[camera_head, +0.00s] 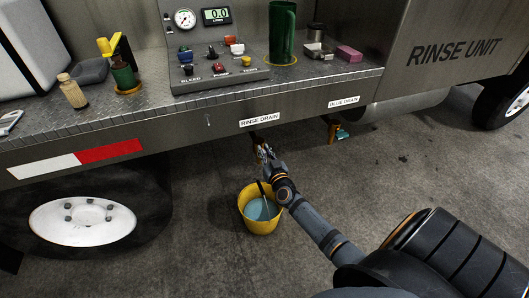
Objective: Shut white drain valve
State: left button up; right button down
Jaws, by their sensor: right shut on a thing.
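My right gripper (264,152) is below the "RINSE DRAIN" label (260,119), under the front edge of the truck deck. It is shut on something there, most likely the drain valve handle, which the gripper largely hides. I cannot make out a white handle or tell which way it is turned. A second valve with a teal handle (341,133) hangs to the right, below the "BLUE DRAIN" label (344,101). My left gripper is not in view.
A yellow bucket (246,222) with bluish liquid stands on the ground under my right gripper. The control panel (216,50), a green jug (282,35) and a pink block (349,54) are on the deck. A wheel (83,222) is at the left.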

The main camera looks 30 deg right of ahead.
jog(key=shift+s+f, duration=0.15)
jog(key=shift+f, duration=0.2)
jog(key=m, duration=0.2)
jog(key=shift+s+d+f+m, duration=0.1)
jog(key=shift+d+f+m, duration=0.05)
jog(key=shift+d+m, duration=0.15)
pick_arm(q)
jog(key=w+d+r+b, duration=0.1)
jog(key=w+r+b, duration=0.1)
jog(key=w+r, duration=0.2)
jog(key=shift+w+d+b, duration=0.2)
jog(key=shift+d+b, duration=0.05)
jog(key=shift+b, duration=0.1)
pick_arm(e)
jog(key=shift+s+d+f+m, duration=0.1)
jog(key=shift+d+f+m, duration=0.3)
jog(key=shift+m, duration=2.15)
jog(key=shift+s+d+f+m, duration=0.15)
jog(key=shift+f+m, duration=0.4)
jog(key=shift+m, duration=2.05)
jog(key=shift+w+d+f+m, duration=0.1)
jog(key=shift+d+f+m, duration=0.3)
jog(key=shift+m, duration=2.15)
